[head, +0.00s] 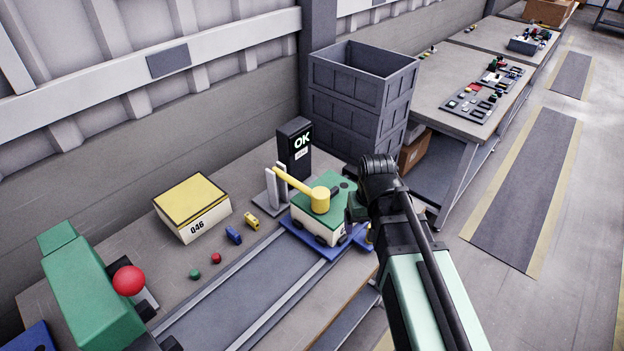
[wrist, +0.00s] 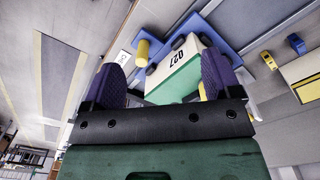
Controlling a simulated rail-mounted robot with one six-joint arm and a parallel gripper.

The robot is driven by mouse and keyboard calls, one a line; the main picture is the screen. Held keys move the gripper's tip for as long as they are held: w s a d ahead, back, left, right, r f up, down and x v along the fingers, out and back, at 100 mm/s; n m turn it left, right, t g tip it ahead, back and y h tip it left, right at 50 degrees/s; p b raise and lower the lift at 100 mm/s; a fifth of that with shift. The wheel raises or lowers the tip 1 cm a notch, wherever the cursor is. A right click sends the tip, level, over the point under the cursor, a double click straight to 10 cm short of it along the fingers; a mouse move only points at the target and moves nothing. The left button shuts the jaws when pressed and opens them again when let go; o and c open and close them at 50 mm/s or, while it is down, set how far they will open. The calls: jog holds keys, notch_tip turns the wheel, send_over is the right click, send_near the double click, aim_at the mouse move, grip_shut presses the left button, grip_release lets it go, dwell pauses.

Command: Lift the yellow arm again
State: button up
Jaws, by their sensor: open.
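The yellow arm (head: 298,183) reaches from a grey upright stand (head: 271,192) out over a white box with a green top (head: 335,195). Its thick round yellow head (head: 320,200) is over the green top; I cannot tell whether it touches. The box sits on a blue plate (head: 300,238). My gripper (wrist: 160,82) is open, to the right of the box in the head view, its fingers largely hidden there. A small yellow patch (wrist: 202,92) shows beside the right pad.
A yellow cylinder (wrist: 143,52) stands by the box on the blue plate. A black post reading OK (head: 295,150) stands behind the stand. A yellow-topped box (head: 191,205) and small blue (head: 233,235) and yellow (head: 252,221) pieces lie left. Grey crates (head: 360,100) stand behind.

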aim_at(319, 191)
jog(key=w+a+r+n, duration=0.1)
jog(key=w+a, duration=0.3)
jog(key=w, duration=0.1)
jog(key=w+a+r+n+p, duration=0.1)
jog(key=w+a+r+n, duration=0.1)
jog(key=w+a, duration=0.2)
jog(key=w+a+r+n, duration=0.1)
jog(key=w+a+n, duration=0.1)
jog(key=w+a, duration=0.2)
jog(key=shift+w+a+r+p, duration=0.15)
jog(key=shift+w+a+p, duration=0.05)
jog(key=shift+w, duration=0.65)
jog(key=shift+w+a+r+p, duration=0.15)
jog(key=shift+w+p, duration=0.05)
jog(key=shift+w, duration=0.65)
jog(key=shift+s+d+n, duration=0.3)
jog(key=shift+s+n, duration=0.1)
jog(key=shift+s, duration=0.05)
notch_tip(319, 191, down, 11)
jog(key=b, duration=1.1)
jog(key=shift+r, duration=0.15)
jog(key=shift+c, duration=0.2)
